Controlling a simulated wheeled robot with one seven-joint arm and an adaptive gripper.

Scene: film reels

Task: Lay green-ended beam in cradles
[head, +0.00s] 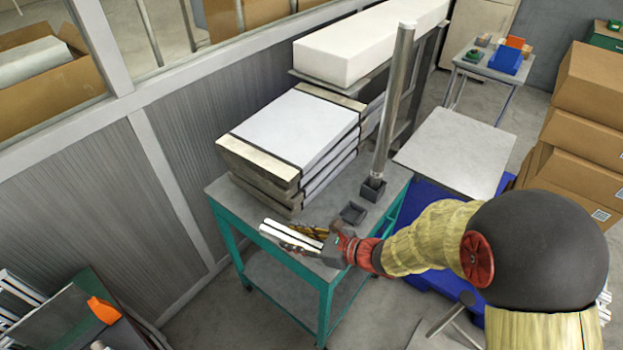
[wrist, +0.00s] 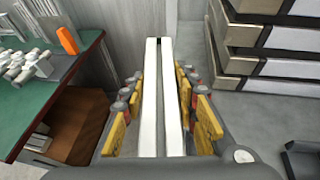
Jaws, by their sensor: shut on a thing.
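My gripper (head: 303,236) is at the front edge of the teal-legged table, pointing left. In the wrist view, its yellow-padded fingers (wrist: 163,105) lie along both sides of a long white bar (wrist: 151,92) with a dark slot down its middle. The bar also shows in the head view (head: 282,234). No green end shows on it, so I cannot tell whether it is the beam. A small black open holder (head: 353,213) sits empty behind my gripper. A second black holder (head: 373,190) has a tall grey post (head: 396,95) standing upright in it.
The teal-legged table (head: 212,190) carries stacked white-topped slabs (head: 290,130) behind my gripper. A grey-topped stand (head: 457,150) is to the right. Cardboard boxes (head: 585,120) stand far right. A green-topped bench (wrist: 62,92) with an orange item (wrist: 67,40) is at left.

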